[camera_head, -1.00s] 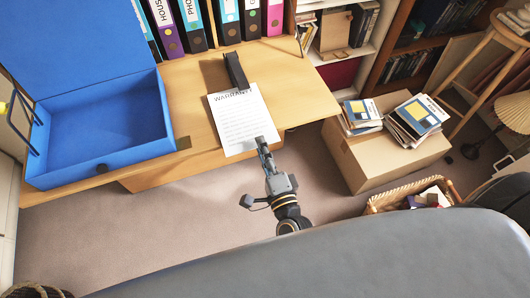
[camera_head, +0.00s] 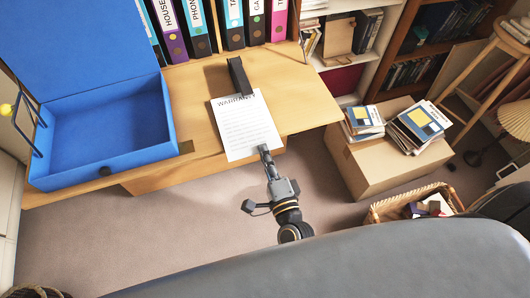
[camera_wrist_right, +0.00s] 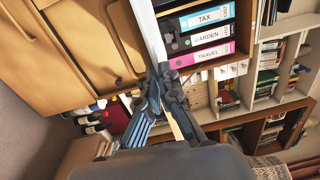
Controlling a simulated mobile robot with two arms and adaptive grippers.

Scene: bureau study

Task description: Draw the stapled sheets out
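The stapled sheets (camera_head: 246,125), a white stack headed "WARRANTY", lie on the wooden desk, their near end reaching the desk's front edge. A black stapler-like block (camera_head: 238,77) stands at their far end and seems to rest on it. My right gripper (camera_head: 264,150) is at the near edge of the sheets. In the right wrist view the sheets (camera_wrist_right: 147,30) show edge-on as a white strip running down between the fingers (camera_wrist_right: 160,82), which look closed on it. My left gripper is not in view.
An open blue box (camera_head: 105,168) stands on the desk at left. Several binders (camera_head: 232,25) line the back. A carton (camera_head: 375,165) topped with books (camera_head: 415,125) and a wicker basket (camera_head: 385,208) stand at right. The floor before the desk is clear.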

